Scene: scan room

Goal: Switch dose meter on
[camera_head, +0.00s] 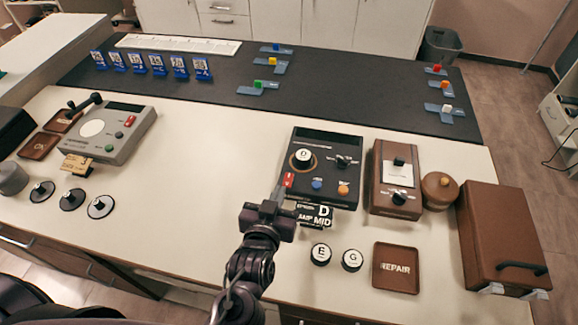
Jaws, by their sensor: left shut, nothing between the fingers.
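A black device (341,150) stands on the white table at centre right. It has a dial with a round D piece, a black knob, a blue button, an orange button and a red switch (289,180) at its left edge. My left gripper (279,190) is shut and empty, its tips close beside the red switch; I cannot tell whether they touch. A brown device (382,190) with a white face and black knobs stands to its right. A grey device (126,118) with a lever, green and red buttons is at the left. I cannot tell which is the dose meter.
A D MID card (315,215) lies in front of the black device, with E (321,254) and G (352,260) pieces nearer. A REPAIR tray (396,269), a round brown pot (439,190) and a brown case (503,236) are at right. The table's middle left is clear.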

